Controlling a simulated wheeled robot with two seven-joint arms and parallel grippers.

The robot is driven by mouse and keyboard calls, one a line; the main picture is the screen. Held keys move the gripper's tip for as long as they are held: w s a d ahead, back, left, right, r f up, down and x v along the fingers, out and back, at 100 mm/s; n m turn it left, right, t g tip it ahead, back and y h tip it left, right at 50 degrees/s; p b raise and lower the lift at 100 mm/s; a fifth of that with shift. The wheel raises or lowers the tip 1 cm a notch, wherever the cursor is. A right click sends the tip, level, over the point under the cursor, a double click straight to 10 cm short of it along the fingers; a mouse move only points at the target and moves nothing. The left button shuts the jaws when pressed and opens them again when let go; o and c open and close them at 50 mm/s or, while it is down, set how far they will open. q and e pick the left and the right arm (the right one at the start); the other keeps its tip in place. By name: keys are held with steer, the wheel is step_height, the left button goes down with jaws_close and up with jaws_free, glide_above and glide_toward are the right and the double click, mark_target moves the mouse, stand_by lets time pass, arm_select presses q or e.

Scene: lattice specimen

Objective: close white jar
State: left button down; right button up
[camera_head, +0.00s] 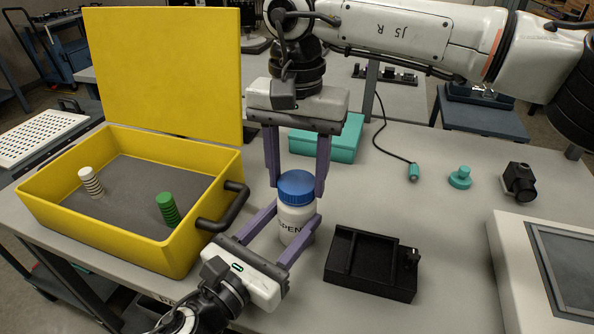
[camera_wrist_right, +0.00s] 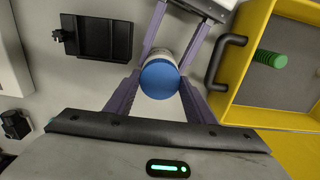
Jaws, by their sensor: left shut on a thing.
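The white jar (camera_head: 296,219) stands upright on the grey table with dark lettering on its side. Its blue lid (camera_head: 297,186) sits on top; I cannot tell how tight it is. My left gripper (camera_head: 297,222) is shut on the jar's body from the lower left. My right gripper (camera_head: 298,190) points down from above, its open fingers on either side of the lid. In the right wrist view the lid (camera_wrist_right: 160,78) lies between the right fingertips, very close to both, and hides most of the jar.
A yellow open box (camera_head: 120,255) with a dark handle stands left, holding a white and a green ribbed piece. A black tray (camera_head: 372,264) lies right of the jar. A teal box (camera_head: 335,140) is behind. A teal knob (camera_head: 460,177) and black device (camera_head: 519,181) stand further right.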

steer(key=c, duration=0.4)
steer(key=m, duration=0.6)
steer(key=shift+c, duration=0.2)
steer(key=m, duration=0.6)
steer(key=shift+m, duration=0.3)
steer(key=m, duration=0.6)
steer(key=shift+m, duration=0.3)
steer(key=m, duration=0.8)
steer(key=o, duration=1.2)
